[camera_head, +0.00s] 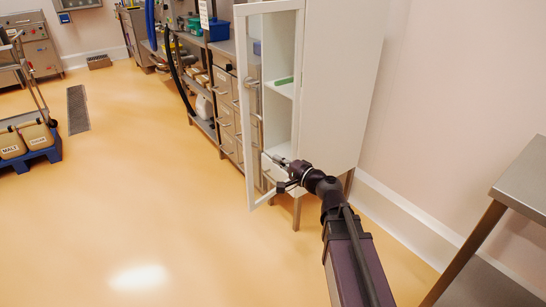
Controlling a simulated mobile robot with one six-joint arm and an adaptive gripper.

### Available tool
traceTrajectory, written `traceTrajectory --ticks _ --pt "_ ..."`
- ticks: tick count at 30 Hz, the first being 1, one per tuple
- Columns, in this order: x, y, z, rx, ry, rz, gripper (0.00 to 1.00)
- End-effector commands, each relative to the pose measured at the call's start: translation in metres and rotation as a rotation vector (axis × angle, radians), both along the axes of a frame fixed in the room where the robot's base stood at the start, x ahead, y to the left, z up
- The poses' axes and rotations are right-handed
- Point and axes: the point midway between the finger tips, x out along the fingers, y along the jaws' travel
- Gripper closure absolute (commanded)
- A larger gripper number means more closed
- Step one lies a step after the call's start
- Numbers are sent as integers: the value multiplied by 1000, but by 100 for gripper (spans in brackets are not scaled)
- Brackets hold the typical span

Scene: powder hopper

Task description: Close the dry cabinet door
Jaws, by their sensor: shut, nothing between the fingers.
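The dry cabinet (340,75) is a tall white cabinet on legs against the right wall. Its door (241,100), a white frame with a clear pane and a handle (251,83), stands open, swung out toward the left. A green item (284,81) lies on an inner shelf. My gripper (268,156) is shut and empty, low at the cabinet's opening, on the inner side of the door. Whether its tips touch the door or the cabinet, I cannot tell.
A steel bench with drawers (226,100) stands behind the door. A steel table (525,180) is at the right edge. The floor (140,200) left of the door is clear.

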Motion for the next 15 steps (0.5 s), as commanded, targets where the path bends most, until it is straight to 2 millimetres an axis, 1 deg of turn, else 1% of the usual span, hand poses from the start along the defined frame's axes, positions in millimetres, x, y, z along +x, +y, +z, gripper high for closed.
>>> traceTrajectory --ticks 5,15 --pt "15 13 0 0 0 2 100" --pt "51 50 0 0 0 3 100"
